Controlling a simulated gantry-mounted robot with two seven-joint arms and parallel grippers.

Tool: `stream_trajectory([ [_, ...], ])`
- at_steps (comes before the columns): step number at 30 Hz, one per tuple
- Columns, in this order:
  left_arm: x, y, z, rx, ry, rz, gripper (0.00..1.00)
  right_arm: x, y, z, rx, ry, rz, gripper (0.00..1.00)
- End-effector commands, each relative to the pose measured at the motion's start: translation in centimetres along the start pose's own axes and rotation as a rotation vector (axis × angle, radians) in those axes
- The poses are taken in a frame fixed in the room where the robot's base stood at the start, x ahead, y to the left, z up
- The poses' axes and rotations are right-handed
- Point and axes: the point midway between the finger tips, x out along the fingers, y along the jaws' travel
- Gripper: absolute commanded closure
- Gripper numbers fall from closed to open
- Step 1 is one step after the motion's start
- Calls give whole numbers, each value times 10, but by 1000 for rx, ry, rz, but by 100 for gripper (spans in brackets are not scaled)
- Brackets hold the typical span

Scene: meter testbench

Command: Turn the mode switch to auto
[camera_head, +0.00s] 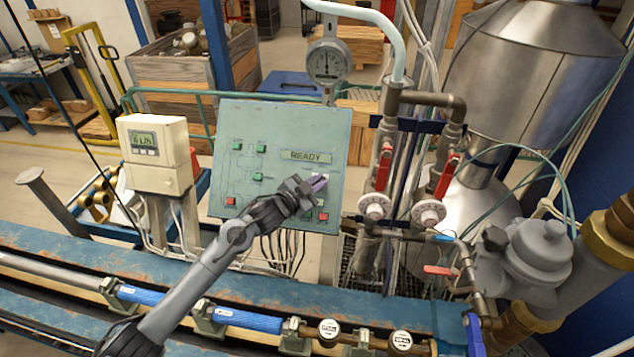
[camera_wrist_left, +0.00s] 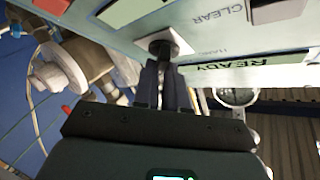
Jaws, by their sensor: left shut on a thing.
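The green control panel (camera_head: 240,125) stands upright in the middle of the head view, with a display reading READY (camera_head: 305,156). My left gripper (camera_head: 317,184) reaches the panel's right side, just below that display, and covers the mode switch there. In the left wrist view, the left gripper's fingers (camera_wrist_left: 161,85) are shut on the dark knob of the mode switch (camera_wrist_left: 160,47), which sits on a pale square plate. Labels near it read CLEAR and a partly hidden word. The switch's pointing direction cannot be made out. My right gripper is not in view.
A beige meter box (camera_head: 155,150) stands left of the panel. A round gauge (camera_head: 328,61) rises behind it. Pipes with red-handled valves (camera_head: 384,165) stand close to its right. The blue bench with a pipe run (camera_head: 240,319) lies in front, below my arm.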

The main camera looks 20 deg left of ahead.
Motion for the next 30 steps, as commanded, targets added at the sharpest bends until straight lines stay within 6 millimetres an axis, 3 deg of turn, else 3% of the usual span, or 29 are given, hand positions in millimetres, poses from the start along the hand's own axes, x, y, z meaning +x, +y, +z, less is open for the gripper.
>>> stream_trajectory([
  [6,0,0,1,2,-1,1,100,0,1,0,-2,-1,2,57],
  [7,0,0,1,2,-1,1,84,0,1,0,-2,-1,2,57],
  [12,0,0,0,1,-1,1,63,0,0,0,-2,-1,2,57],
  [23,-4,0,1,1,0,0,63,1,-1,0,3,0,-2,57],
  [30,-29,2,2,3,0,1,63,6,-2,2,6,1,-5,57],
])
